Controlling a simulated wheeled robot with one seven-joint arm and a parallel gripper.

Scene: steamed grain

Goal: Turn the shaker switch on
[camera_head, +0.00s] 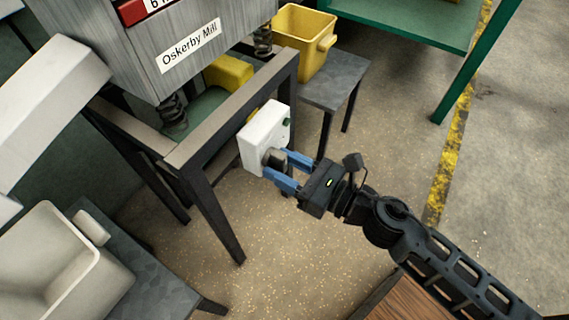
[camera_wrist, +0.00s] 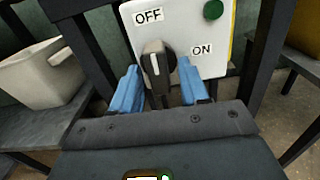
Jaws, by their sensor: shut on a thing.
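The shaker switch is a white box (camera_head: 262,130) fixed at the corner of the mill's frame; it also shows in the wrist view (camera_wrist: 185,40). Its dark grey knob (camera_wrist: 154,62) has a pale line pointing up, nearer the OFF label (camera_wrist: 148,16) than the ON label (camera_wrist: 202,50). A dark green button or lamp (camera_wrist: 213,10) sits at the upper right of the face. My gripper (camera_head: 277,164) has its blue fingers on either side of the knob and is shut on it. The knob is partly hidden by the fingers in the head view.
The grey Oskerby Mill (camera_head: 150,45) stands on springs above the frame (camera_head: 235,100). A yellow bin (camera_head: 303,40) stands on a grey stand at the back. A pale bin (camera_head: 45,265) sits on a bench at the lower left. Open floor lies to the right.

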